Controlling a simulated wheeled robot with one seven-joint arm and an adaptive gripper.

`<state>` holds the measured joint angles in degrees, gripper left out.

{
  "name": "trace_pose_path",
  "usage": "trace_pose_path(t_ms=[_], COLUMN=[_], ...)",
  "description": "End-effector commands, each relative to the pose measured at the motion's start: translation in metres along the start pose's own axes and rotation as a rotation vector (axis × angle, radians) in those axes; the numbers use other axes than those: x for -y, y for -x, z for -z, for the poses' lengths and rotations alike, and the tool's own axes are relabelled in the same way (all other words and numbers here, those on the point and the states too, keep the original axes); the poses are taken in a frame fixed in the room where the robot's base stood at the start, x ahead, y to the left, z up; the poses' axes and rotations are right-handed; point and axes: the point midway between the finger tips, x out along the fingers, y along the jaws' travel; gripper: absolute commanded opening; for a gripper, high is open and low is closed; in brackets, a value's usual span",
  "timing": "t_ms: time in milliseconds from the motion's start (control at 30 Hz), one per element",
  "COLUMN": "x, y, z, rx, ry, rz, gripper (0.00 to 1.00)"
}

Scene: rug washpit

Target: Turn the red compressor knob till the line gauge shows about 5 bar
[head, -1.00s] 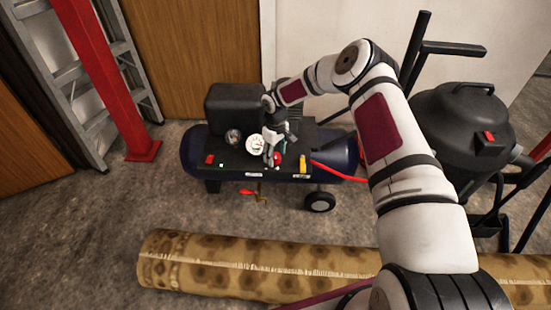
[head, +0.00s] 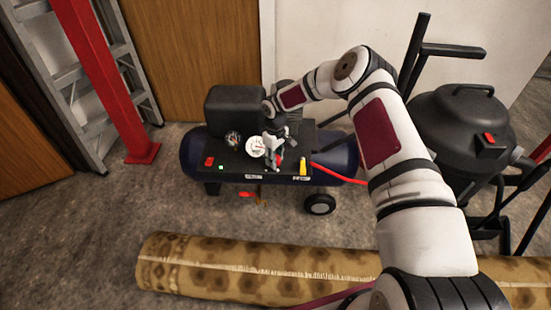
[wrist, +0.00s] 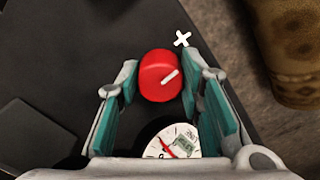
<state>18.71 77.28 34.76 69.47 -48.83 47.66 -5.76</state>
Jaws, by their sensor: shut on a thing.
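The red knob (wrist: 158,76) sits between the two teal-padded fingers of my gripper (wrist: 160,82), which is shut on it. Its white pointer line slants up and right, toward a white plus mark (wrist: 182,39) on the black panel. The white line gauge (wrist: 178,137) lies just below the knob in the wrist view, partly hidden by my gripper; its red needle shows, but the numbers are too small to read. In the head view my gripper (head: 274,158) reaches down onto the blue compressor (head: 196,157), beside the white gauge (head: 256,147), and mostly hides the knob.
A second, darker gauge (head: 232,138) and a yellow part (head: 303,165) are on the compressor. A red hose (head: 340,176) runs right. A rolled rug (head: 200,265) lies in front, a black vacuum (head: 460,125) stands right, a ladder (head: 90,130) left. Floor between compressor and rug is clear.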

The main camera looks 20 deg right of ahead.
Motion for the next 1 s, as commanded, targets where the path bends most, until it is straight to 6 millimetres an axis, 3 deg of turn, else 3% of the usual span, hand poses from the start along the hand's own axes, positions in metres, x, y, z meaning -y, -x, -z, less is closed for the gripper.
trace_pose_path(t_ms=[267,1000], x=[-0.0001,0.0002], y=[-0.0007,0.0], z=[0.0007,0.0009], rx=[0.0,-0.001], ry=[0.141,0.732], rz=[-0.001,0.0], gripper=[0.06,0.06])
